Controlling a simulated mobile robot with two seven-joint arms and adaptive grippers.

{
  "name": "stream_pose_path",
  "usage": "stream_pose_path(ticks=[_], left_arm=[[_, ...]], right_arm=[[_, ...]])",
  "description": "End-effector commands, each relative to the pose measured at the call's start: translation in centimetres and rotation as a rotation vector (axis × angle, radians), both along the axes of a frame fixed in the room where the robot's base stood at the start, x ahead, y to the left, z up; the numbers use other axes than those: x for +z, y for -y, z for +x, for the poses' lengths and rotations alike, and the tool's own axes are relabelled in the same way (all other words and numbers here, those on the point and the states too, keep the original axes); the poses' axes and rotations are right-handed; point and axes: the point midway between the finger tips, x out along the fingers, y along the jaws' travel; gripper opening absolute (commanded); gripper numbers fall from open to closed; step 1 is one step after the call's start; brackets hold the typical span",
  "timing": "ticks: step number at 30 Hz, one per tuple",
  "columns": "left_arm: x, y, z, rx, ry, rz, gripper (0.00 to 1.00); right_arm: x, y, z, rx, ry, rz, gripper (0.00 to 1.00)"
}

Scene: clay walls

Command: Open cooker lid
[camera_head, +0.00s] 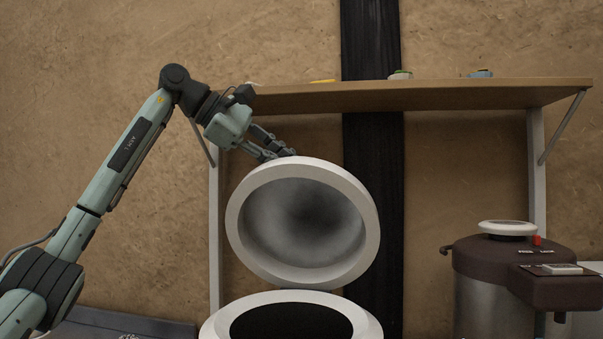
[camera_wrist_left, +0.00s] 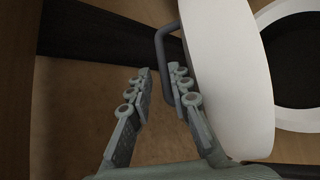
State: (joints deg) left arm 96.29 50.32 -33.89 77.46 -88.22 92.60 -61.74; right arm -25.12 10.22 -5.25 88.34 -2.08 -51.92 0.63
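The cooker lid (camera_head: 369,226) is round with a white rim and a grey inside. It stands raised and tilted back, its inside facing the head camera. The white cooker body (camera_head: 212,328) is below it, its dark round opening uncovered and partly cut off by the picture edge. My left gripper (camera_head: 290,153) is at the lid's upper edge. In the left wrist view my gripper (camera_wrist_left: 160,70) has its fingers apart, beside the outer side of the lid (camera_wrist_left: 228,70). The lid's dark handle (camera_wrist_left: 160,48) shows by the right finger, which partly hides it. My right gripper is not visible.
A wooden shelf (camera_head: 430,95) on white supports runs above the lid, with small items on top. A dark brown and metal appliance (camera_head: 490,290) stands at the right. A dark flat object (camera_head: 120,325) lies at lower left. Clay wall is behind.

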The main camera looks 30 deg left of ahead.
Motion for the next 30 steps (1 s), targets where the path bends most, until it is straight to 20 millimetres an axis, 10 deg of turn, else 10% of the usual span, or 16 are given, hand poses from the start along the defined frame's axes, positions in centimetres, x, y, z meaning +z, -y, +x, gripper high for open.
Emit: stream_pose_path(ticks=[12, 30], left_arm=[[3.8, -4.0, -4.8, 0.0, 0.001, -0.001, 0.19], [4.1, -4.3, -5.2, 0.0, 0.0, 0.0, 0.19]], right_arm=[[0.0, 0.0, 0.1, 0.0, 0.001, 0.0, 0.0], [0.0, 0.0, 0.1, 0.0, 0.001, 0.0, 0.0]])
